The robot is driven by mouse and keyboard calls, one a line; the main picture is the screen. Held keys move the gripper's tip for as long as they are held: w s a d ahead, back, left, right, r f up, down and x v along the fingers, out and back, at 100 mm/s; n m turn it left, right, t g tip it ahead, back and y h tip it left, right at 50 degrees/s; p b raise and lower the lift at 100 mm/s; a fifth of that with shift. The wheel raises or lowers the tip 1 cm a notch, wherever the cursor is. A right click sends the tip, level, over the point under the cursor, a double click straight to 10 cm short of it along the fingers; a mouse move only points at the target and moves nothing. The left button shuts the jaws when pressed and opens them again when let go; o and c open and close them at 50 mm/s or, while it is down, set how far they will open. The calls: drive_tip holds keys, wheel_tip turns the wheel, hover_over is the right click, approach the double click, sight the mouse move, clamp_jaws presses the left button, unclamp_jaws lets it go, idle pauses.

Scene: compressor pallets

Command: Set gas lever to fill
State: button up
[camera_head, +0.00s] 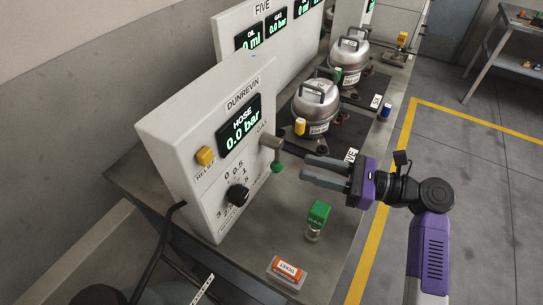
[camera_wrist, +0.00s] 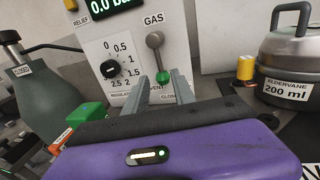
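The gas lever (camera_head: 277,156) is a grey handle with a green knob on the white DUNREVIN panel (camera_head: 178,137). In the wrist view the gas lever (camera_wrist: 156,58) hangs down, slightly right of vertical, under the word GAS. Its green knob is near the partly hidden VENT and CLOSE labels; no FILL label is readable. My gripper (camera_head: 306,168) is open and empty, just right of the knob in the head view. In the wrist view my gripper (camera_wrist: 161,86) has its two fingers spread either side of the knob's line, with the knob seen between the tips. Contact is not visible.
A black regulator dial (camera_head: 237,194) and yellow relief button (camera_head: 205,155) are on the same panel. A green-capped bottle (camera_head: 317,220) and orange ticket box (camera_head: 288,271) stand below my gripper.

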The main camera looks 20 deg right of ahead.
sight(279, 161)
drive_tip(key=x, duration=0.7)
drive_tip(key=shift+w+a, duration=0.1)
clamp_jaws()
